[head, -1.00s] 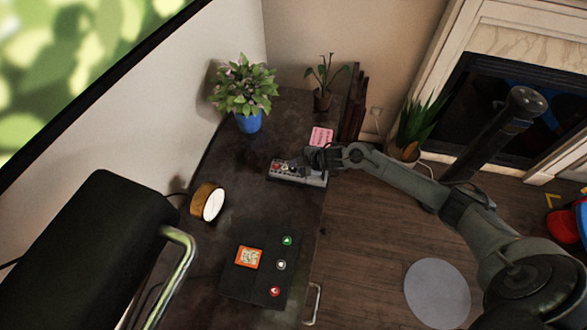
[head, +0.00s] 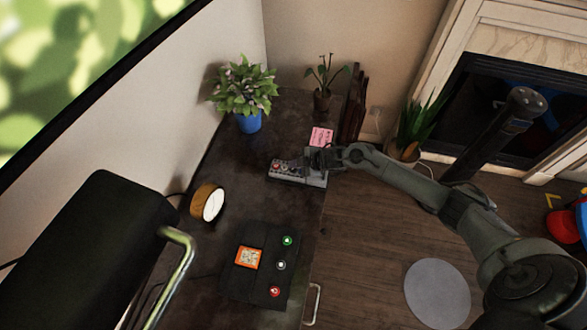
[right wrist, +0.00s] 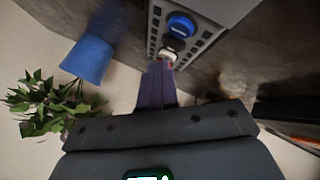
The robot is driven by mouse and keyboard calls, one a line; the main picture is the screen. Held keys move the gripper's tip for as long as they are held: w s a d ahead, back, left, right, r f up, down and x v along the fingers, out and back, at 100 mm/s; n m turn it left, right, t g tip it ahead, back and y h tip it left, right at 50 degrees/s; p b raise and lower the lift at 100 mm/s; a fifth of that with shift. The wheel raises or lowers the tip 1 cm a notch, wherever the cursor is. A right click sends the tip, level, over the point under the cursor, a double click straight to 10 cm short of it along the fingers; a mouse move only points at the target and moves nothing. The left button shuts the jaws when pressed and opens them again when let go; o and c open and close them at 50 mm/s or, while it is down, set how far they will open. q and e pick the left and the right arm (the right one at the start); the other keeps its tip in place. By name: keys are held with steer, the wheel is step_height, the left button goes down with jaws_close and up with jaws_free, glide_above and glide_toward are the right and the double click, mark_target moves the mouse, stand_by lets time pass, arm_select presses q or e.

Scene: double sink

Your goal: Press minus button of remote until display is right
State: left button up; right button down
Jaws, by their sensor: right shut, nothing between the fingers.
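A grey remote-like device (head: 297,174) with a row of buttons lies on the dark desk top. Its writing and any display are too small to read. My right gripper (head: 318,158) is shut and empty, at the device's right end. In the right wrist view, the shut fingertips (right wrist: 165,68) are close to the lower end of the grey device (right wrist: 183,35), near a light button below a blue one. I cannot tell whether they touch. A pink note (head: 321,137) lies just behind the device. My left gripper is not in view.
A black box (head: 233,285) with an orange panel and green, white and red buttons lies at the desk's front. A round clock-like object (head: 208,202) stands at left, a blue-potted plant (head: 248,122) behind. The desk between the device and the box is clear.

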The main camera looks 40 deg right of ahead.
stand_by(0.4)
steer(key=shift+f, duration=0.15)
steer(key=shift+f, duration=0.25)
stand_by(0.4)
